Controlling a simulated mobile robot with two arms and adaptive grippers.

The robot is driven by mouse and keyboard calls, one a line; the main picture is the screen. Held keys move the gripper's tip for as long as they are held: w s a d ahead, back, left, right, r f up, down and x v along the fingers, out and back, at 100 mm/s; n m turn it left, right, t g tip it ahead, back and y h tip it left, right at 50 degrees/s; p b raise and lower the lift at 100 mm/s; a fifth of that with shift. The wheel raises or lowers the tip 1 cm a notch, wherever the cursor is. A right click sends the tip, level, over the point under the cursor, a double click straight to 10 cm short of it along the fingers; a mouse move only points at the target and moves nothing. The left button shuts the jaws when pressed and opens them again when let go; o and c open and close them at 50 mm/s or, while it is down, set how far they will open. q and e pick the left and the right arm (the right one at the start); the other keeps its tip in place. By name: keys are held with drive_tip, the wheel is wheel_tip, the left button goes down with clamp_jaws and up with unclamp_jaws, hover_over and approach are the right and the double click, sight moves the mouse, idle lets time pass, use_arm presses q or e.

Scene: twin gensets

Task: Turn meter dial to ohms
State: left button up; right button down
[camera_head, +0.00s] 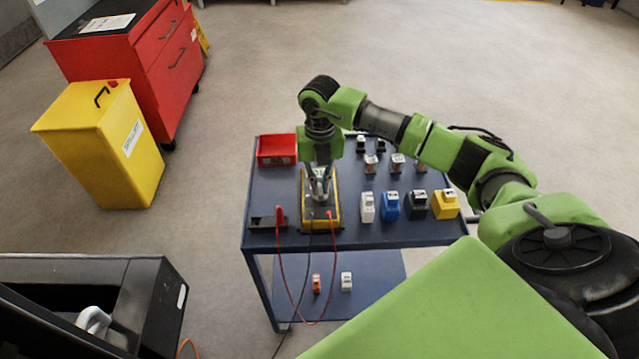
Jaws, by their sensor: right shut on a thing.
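A yellow meter (335,211) lies near the front left of the blue cart's top. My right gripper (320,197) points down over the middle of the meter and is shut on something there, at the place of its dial. The dial itself is hidden under the gripper, so its setting cannot be read. A red lead (279,258) and a black lead (304,268) hang from the meter over the cart's front edge. My left gripper is not in view.
The blue cart (262,192) also carries a red bin (276,150), a red probe in a dark holder (267,222), and several white, blue, black and yellow blocks (390,206) right of the meter. A yellow bin (100,145) and red cabinet (150,60) stand left.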

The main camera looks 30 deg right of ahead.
sight(320, 188)
drive_tip(key=shift+m, duration=0.5)
drive_tip(key=c, duration=2.1)
unclamp_jaws()
drive_tip(key=shift+c, duration=0.2)
drive_tip(key=shift+r, duration=0.15)
wheel_tip(320, 188, up, 12)
